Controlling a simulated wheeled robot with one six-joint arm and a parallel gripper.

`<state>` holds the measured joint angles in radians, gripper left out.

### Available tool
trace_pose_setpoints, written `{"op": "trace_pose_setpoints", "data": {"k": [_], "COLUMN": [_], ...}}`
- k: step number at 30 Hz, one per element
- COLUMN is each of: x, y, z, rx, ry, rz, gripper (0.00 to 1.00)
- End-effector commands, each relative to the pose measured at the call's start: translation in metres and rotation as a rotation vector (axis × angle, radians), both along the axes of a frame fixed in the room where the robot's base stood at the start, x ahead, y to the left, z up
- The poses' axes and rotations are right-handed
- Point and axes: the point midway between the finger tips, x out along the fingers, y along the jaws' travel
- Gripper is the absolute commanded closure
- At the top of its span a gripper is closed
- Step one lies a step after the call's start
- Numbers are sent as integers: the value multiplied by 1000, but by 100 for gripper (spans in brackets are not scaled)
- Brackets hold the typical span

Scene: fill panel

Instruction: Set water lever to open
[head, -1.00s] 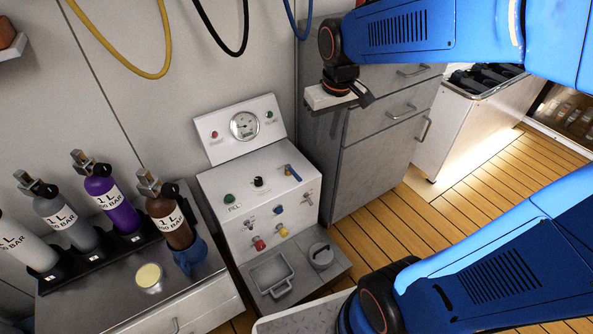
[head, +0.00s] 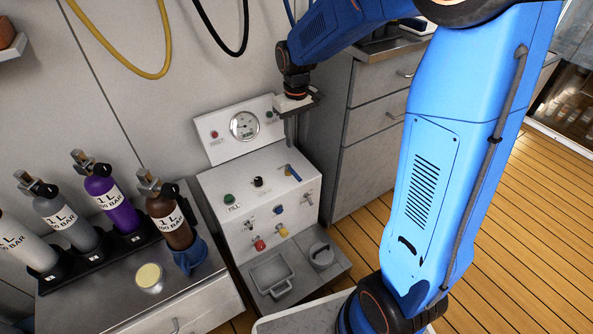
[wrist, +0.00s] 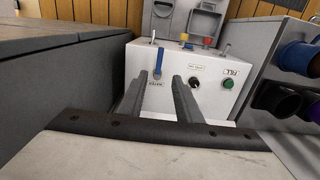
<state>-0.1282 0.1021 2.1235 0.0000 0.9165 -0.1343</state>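The water lever (head: 293,173) is a small blue handle at the upper right of the white fill panel (head: 230,190). In the head view it slants from upper left down to the right. In the wrist view the blue lever (wrist: 159,62) shows beyond the fingertips, near the left finger, with a small label below it that appears upside down. My gripper (head: 290,130) is above and behind the panel's top right, fingers pointing down. In the wrist view my gripper (wrist: 160,76) is open with nothing between its fingers, apart from the lever.
A gauge (head: 244,126) stands on the panel's raised back. A green FILL button (head: 229,199), a black knob (head: 258,182) and several small valves share the panel. Gas bottles, including a brown one (head: 170,220), stand left. Grey drawers (head: 370,130) stand right.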

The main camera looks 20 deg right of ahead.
Motion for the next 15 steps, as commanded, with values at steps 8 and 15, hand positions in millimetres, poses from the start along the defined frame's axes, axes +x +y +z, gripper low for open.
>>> {"op": "trace_pose_setpoints", "data": {"k": [8, 15], "x": [-1, -1], "y": [0, 0], "z": [-49, -92], "rx": [-1, -1], "ry": [3, 3], "rz": [-1, -1], "gripper": [69, 69]}}
